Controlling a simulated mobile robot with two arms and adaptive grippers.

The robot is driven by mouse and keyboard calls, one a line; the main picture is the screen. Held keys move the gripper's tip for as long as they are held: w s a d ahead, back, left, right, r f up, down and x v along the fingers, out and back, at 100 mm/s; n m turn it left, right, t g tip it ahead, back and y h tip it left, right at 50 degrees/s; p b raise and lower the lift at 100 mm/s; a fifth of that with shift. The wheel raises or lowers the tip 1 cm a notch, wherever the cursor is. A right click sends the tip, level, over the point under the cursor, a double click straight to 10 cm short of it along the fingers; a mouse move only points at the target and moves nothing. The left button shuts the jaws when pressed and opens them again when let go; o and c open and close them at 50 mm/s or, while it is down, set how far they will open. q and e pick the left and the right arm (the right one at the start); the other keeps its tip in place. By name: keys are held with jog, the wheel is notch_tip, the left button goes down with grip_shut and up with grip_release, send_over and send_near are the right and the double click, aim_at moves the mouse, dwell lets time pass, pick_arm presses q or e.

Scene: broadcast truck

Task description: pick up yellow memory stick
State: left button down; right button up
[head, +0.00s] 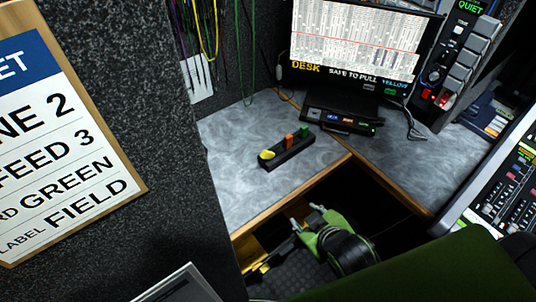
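The yellow memory stick (267,154) stands at the near left end of a small black holder (289,155) on the grey desk top. An orange stick (289,141) stands in the middle of the holder and a green stick (304,131) at its far end. All three are small here, and their lower parts are hidden in the holder. I cannot make out either gripper in the head view, and nothing touches the sticks.
A monitor (353,42) reading "DESK SAFE TO PULL YELLOW" stands behind, with a black dock (340,121) below. A dark speckled wall (165,130) is close on the left. A green and black reel (340,245) sits below the desk edge. A mixing console (505,180) is right.

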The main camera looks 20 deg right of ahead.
jog(key=w+r+n+t, duration=0.2)
jog(key=w+r+t, duration=0.1)
jog(key=w, duration=0.1)
jog(key=n+t+y, duration=0.2)
jog(key=n+t, duration=0.1)
jog(key=n, duration=0.1)
send_near(265, 155)
jog(key=x, duration=0.3)
jog(key=shift+a+r, duration=0.1)
jog(key=shift+a, duration=0.25)
jog(key=shift+d+f+p+x, duration=0.1)
jog(key=shift+d+p+x, duration=0.1)
jog(key=shift+x, duration=1.15)
jog(key=shift+d+f+p+x, duration=0.1)
jog(key=shift+p+x, duration=0.05)
jog(key=shift+x, duration=1.25)
jog(key=shift+s, duration=0.1)
jog(key=c, duration=1)
jog(key=shift+r, duration=0.1)
